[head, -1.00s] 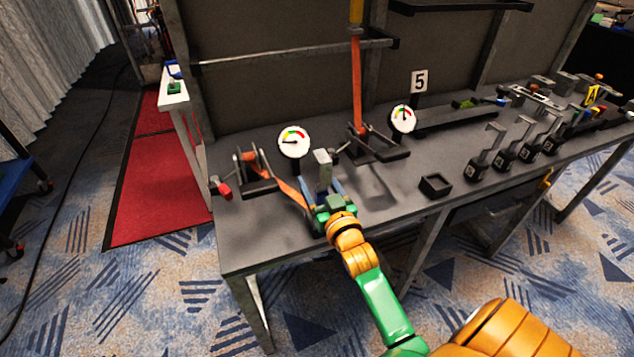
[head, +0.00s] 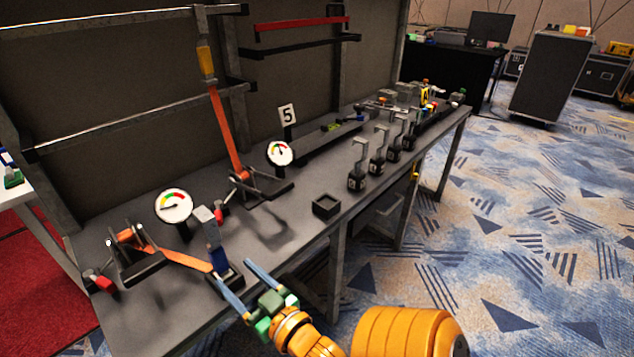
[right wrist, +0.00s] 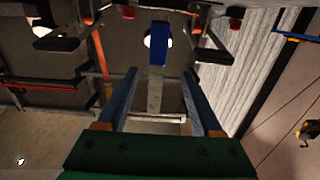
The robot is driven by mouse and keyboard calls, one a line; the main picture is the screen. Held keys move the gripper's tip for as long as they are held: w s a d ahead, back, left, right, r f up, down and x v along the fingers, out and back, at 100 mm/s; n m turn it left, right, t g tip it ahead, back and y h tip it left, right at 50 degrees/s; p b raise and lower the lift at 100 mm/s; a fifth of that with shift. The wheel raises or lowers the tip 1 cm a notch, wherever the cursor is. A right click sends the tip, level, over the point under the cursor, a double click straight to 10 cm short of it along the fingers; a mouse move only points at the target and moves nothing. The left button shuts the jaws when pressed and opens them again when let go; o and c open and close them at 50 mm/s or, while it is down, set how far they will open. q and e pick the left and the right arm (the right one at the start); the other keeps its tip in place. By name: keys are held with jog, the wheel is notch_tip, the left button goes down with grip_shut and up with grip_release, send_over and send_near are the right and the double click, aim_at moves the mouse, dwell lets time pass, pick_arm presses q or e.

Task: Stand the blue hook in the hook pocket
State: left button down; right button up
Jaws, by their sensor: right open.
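The blue hook (head: 217,257) stands upright near the front edge of the table, with a grey upper part and a blue lower part. Its foot is in or on a dark square block (head: 236,279), which looks like a pocket; how deep it sits is hidden. My right gripper (head: 248,282) is open and empty, with its blue fingers on the near side of the hook. In the right wrist view the hook (right wrist: 161,55) shows ahead, between the lines of the open fingers (right wrist: 161,80). My left gripper is not in view.
An empty black square holder (head: 326,206) is further right, then several numbered black-based hooks (head: 357,178). Clear floor lies in front of the table.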

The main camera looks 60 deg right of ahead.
jog(key=s+a+f+n+g+y, duration=0.1)
jog(key=s+a+f+g, duration=0.15)
jog(key=f, duration=0.65)
jog(key=s+a+f+g+y, duration=0.2)
jog(key=a+f+g, duration=0.1)
jog(key=f, duration=0.6)
jog(key=s+a+f+n+g+y, duration=0.1)
jog(key=s+a+f+g, duration=0.15)
jog(key=f, duration=0.75)
jog(key=s+a+f+n+g, duration=0.1)
jog(key=s+f+n+g, duration=0.1)
jog(key=s+f+g, duration=0.7)
jog(key=s+d+f+n, duration=0.15)
jog(key=s+f, duration=0.25)
jog(key=s, duration=0.8)
jog(key=shift+m+t, duration=0.25)
jog(key=shift+t, duration=0.15)
notch_tip(320, 180, up, 5)
jog(key=p, duration=0.4)
jog(key=shift+w+p, duration=0.15)
jog(key=shift+p, duration=0.2)
